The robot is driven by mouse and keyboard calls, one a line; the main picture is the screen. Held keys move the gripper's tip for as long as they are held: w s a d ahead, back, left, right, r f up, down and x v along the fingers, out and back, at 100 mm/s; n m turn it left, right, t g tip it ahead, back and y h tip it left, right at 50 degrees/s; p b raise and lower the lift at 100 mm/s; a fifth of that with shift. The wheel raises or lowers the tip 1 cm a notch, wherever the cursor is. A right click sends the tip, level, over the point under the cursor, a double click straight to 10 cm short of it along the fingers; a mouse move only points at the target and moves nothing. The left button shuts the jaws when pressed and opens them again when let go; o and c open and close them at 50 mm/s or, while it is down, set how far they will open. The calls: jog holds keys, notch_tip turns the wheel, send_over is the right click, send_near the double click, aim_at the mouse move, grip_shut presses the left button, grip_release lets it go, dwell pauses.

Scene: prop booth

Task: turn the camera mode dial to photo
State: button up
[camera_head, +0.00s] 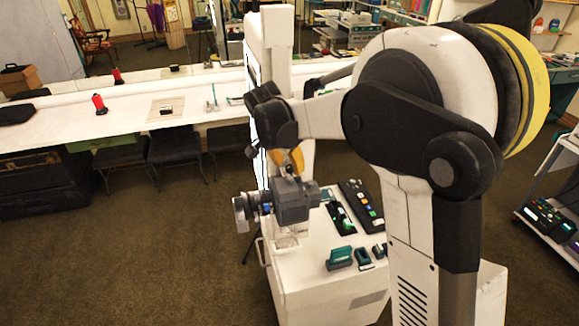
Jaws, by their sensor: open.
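The camera (292,202) is a dark grey body with its lens (245,211) pointing left. It sits on a clear stand (287,241) at the left edge of a white cart top (310,258). The mode dial is too small and too hidden to make out, so its setting cannot be read. My gripper (293,173) is small in view, pointing down just above the camera's top, below my black wrist. It is open with nothing seen in it. I cannot tell whether its fingertips touch the camera.
Black panels with coloured buttons (361,204) and small green devices (339,258) lie on the cart right of the camera. Carpet (130,260) is clear at left.

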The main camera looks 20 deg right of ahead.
jog(key=v, duration=1.1)
jog(key=shift+d, duration=0.1)
jog(key=s+d+f+n+t+y+b, duration=0.1)
jog(key=s+f+n+b, duration=0.4)
jog(key=s+f+b, duration=0.8)
jog(key=s+d+f+n+t+y+b, duration=0.2)
jog(key=s+f+n+b, duration=0.3)
jog(key=s+f+b, duration=0.7)
notch_tip(320, 180, down, 5)
jog(key=shift+s+d+f+t+b, duration=0.2)
jog(key=shift+s+t+b, duration=0.15)
jog(key=shift+s+t, duration=0.45)
jog(key=shift+s, duration=0.15)
